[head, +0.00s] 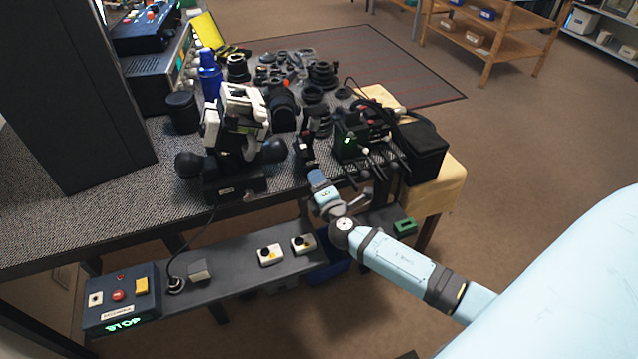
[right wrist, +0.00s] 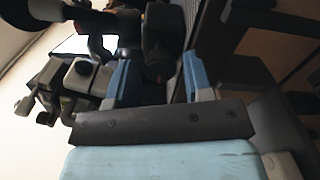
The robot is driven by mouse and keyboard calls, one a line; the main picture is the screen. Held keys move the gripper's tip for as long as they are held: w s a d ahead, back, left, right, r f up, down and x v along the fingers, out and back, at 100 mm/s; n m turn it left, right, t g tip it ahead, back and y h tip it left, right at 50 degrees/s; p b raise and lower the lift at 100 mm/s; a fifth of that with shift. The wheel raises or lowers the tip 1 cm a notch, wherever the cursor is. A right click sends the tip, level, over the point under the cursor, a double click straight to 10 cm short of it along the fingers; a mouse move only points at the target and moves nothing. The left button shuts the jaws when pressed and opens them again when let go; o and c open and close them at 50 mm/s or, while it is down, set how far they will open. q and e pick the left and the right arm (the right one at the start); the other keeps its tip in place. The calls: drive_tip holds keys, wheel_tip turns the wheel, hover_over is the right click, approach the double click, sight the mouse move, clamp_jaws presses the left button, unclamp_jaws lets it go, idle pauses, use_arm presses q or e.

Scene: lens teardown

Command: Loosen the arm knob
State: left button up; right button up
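The arm knob appears to be the ridged black knob (right wrist: 160,60) in the right wrist view. It sits at the end of a dark upright part with a red detail, which also shows in the head view (head: 304,150) at the bench's front edge. My right gripper (head: 316,177) reaches up to it from below right. In the right wrist view its two blue fingers (right wrist: 160,75) are spread, one on each side of the knob. I cannot tell whether they touch it. In the head view the gripper hides the knob's near side. My left gripper is not in view.
A black and white device (head: 238,125) stands left of the gripper. A black unit with a green light (head: 350,138) and black box (head: 424,150) are on its right. Lens parts (head: 320,75) crowd the bench behind. A lower shelf (head: 225,285) holds a control box (head: 120,298).

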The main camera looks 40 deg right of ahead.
drive_tip(key=shift+o, duration=0.5)
drive_tip(key=shift+s, duration=0.1)
drive_tip(key=v, duration=1.3)
drive_tip(key=shift+s+b, duration=0.35)
drive_tip(key=shift+b, duration=0.05)
drive_tip(key=shift+f, duration=0.1)
